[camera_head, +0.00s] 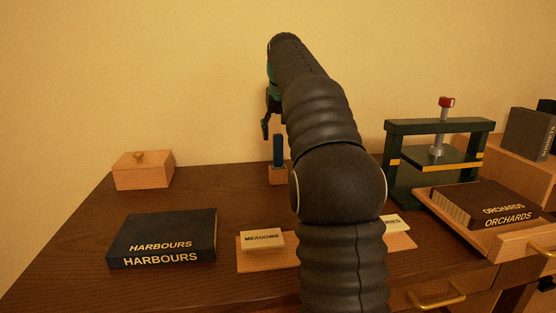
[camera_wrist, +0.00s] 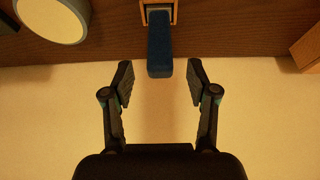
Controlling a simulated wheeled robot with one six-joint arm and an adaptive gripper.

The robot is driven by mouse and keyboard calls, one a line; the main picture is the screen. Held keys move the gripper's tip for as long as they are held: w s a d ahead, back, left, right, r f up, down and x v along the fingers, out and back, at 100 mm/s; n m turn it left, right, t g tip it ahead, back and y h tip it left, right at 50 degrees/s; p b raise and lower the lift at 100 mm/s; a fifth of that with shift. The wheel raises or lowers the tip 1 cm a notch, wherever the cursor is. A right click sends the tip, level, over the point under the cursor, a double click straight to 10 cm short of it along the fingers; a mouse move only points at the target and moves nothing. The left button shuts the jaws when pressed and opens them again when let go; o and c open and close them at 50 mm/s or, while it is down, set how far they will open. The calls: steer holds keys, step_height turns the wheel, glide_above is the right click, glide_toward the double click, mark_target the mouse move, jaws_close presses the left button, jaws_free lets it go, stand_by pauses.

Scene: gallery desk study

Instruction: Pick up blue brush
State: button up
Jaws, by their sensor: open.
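The blue brush (camera_head: 278,149) stands upright in a small wooden holder (camera_head: 278,175) near the back of the desk. In the wrist view the brush (camera_wrist: 159,45) shows as a blue block rising from the holder (camera_wrist: 146,4), centred ahead of the fingers. My gripper (camera_head: 265,128) hangs at the upper left of the brush in the head view. In the wrist view my gripper (camera_wrist: 160,82) is open and empty, its two fingertips on either side of the brush's line with a gap to each side. My arm hides part of the desk.
A lidded wooden box (camera_head: 143,172) stands at the back left. A black HARBOURS book (camera_head: 165,233) lies front left. A label board (camera_head: 257,262) with cards lies in the middle. A green press (camera_head: 398,155) and a wooden tray (camera_head: 465,233) holding the ORCHARDS book (camera_head: 485,202) are at right.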

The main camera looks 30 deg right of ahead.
mark_target(278, 144)
steer(key=x, duration=0.5)
steer(key=shift+b, duration=0.4)
jaws_close()
